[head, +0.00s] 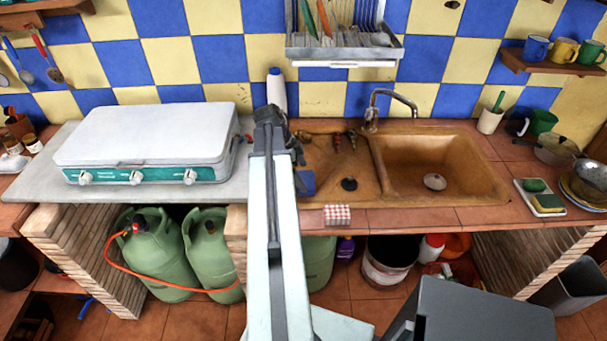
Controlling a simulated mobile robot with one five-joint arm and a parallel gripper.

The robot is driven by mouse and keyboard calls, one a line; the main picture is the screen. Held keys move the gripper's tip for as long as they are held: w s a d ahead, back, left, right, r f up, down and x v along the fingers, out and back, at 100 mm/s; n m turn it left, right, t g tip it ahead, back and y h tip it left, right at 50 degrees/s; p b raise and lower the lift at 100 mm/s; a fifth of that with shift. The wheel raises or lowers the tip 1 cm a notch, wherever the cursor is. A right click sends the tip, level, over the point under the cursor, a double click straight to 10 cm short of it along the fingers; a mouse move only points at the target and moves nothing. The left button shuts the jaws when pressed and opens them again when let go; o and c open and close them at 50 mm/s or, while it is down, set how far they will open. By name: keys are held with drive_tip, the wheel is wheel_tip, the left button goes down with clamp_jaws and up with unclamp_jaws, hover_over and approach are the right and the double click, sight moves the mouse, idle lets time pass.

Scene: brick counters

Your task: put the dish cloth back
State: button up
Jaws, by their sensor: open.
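A small red-and-white checked cloth (337,214) lies at the front edge of the tiled counter, just below the left part of the brown sink (442,192). My arm reaches up the middle of the head view. My gripper (295,152) is at its far end, over the left side of the sink unit, apart from the cloth and to its upper left. It is open and holds nothing that I can see. The arm partly hides the fingers.
A white gas hob (150,135) stands left of my arm. A white bottle (276,90) is behind my gripper, and a tap (385,105) rises behind the sink. A dish rack (343,45) hangs above. A tray with sponges (540,196) and a pan (556,150) stand right.

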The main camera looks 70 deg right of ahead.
drive_tip(key=p+v, duration=0.7)
drive_tip(key=v, duration=0.2)
drive_tip(key=shift+r, duration=0.25)
drive_tip(key=shift+w, duration=0.1)
